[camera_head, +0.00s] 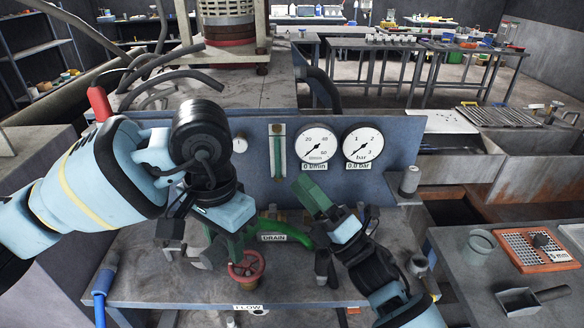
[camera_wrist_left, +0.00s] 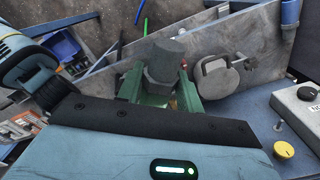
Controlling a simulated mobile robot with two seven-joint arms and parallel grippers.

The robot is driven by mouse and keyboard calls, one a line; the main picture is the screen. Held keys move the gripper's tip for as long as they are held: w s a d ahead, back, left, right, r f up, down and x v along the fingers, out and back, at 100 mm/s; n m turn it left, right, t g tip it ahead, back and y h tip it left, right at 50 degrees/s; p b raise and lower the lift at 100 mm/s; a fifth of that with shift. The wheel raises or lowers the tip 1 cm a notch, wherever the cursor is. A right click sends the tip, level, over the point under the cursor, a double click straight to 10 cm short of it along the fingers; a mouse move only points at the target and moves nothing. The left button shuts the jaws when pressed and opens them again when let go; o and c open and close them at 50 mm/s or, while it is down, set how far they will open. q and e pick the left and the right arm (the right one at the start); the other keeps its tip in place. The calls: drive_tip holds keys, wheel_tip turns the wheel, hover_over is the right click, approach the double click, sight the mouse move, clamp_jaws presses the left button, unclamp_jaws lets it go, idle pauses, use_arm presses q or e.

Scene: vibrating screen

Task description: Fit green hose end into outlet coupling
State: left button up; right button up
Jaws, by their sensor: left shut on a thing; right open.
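The green hose (camera_head: 287,229) shows as a curved piece beside the DRAIN label in the head view; a thin green length (camera_wrist_left: 146,18) also shows in the left wrist view. My left gripper (camera_head: 222,243) is shut on a grey cylindrical fitting (camera_wrist_left: 166,62), which sits between its green fingers in the wrist view. I cannot tell whether this fitting is the hose end or the outlet coupling. My right gripper (camera_head: 314,192) is open, with green fingers raised in front of the gauge panel. I cannot make out where the hose ends.
A red handwheel (camera_head: 246,267) stands close to my left gripper. Behind are a panel with two round gauges (camera_head: 363,143) and a flow tube (camera_head: 278,150). A grey cylinder (camera_head: 409,181) stands at the panel's right end. An orange sieve tray (camera_head: 538,249) lies on the right bench.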

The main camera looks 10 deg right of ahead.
drive_tip(key=s+a+r+n+g+h, duration=0.1)
drive_tip(key=a+r+n+g+h, duration=0.1)
drive_tip(key=r+n+g, duration=0.55)
drive_tip(key=a+r+n+g+h, duration=0.1)
drive_tip(key=a+r+n+g, duration=0.1)
drive_tip(key=n+g, duration=0.9)
drive_tip(key=s+a+r+n+g+h, duration=0.15)
drive_tip(key=r+n+g, duration=0.25)
drive_tip(key=n, duration=1)
wheel_tip(320, 180, down, 7)
drive_tip(key=d+n+h, duration=0.1)
drive_tip(key=d+h, duration=0.2)
drive_tip(key=h, duration=0.1)
drive_tip(key=shift+t, duration=0.25)
drive_tip(key=x, duration=1.2)
drive_tip(key=shift+w+f, duration=0.15)
drive_tip(key=shift+w, duration=0.15)
